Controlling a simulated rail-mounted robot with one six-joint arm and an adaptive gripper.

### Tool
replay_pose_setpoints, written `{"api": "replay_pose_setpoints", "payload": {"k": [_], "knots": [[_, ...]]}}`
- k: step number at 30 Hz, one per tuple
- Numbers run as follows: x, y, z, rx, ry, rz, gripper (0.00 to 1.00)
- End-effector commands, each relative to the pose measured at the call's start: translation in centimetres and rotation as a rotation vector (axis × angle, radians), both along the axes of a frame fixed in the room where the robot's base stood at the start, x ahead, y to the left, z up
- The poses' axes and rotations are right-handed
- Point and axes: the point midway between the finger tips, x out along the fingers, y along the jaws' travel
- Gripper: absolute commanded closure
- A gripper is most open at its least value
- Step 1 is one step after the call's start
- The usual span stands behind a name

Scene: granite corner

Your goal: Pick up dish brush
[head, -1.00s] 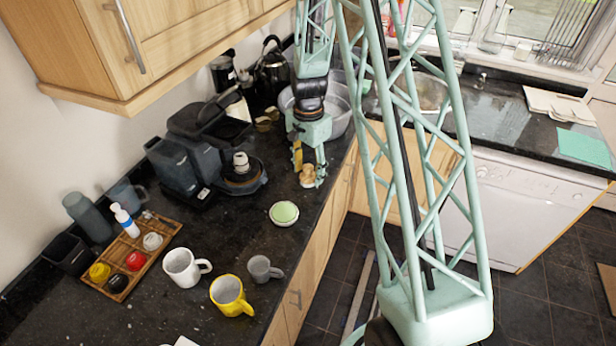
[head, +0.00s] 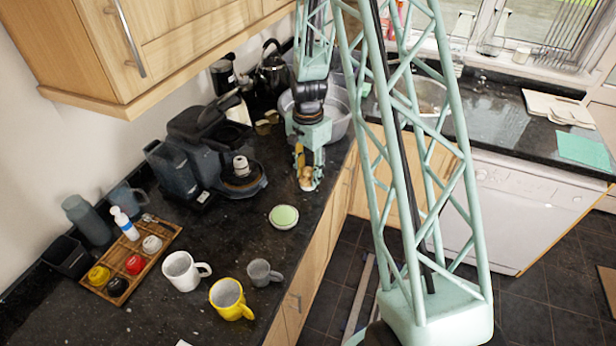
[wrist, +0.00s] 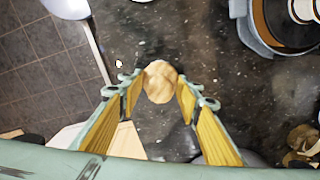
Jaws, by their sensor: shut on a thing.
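The dish brush (wrist: 160,82) shows as a rounded tan wooden piece between my fingertips in the wrist view. In the head view the brush (head: 306,175) is a small tan shape low between the fingers, near the counter's front edge. My gripper (head: 306,180) points down there; in the wrist view its yellow-padded fingers (wrist: 161,88) are shut on the brush from both sides. Most of the brush's form, including any bristles, is hidden. I cannot tell whether it touches the counter.
A black coffee machine (head: 205,150) stands left of my gripper. A green-topped round dish (head: 284,216) sits nearer the camera. A large metal bowl (head: 340,115) is behind the gripper. White (head: 184,270), yellow (head: 229,297) and grey (head: 262,272) mugs stand at the front, beside a wooden tray (head: 165,235).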

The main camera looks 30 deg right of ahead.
Motion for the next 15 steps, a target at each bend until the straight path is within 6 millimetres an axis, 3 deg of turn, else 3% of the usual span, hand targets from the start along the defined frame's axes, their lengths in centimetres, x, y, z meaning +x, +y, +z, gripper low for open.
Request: {"api": "replay_pose_setpoints", "payload": {"k": [15], "knots": [[0.1, 0.0, 2.2, -0.001, -0.001, 0.000, 0.80]]}}
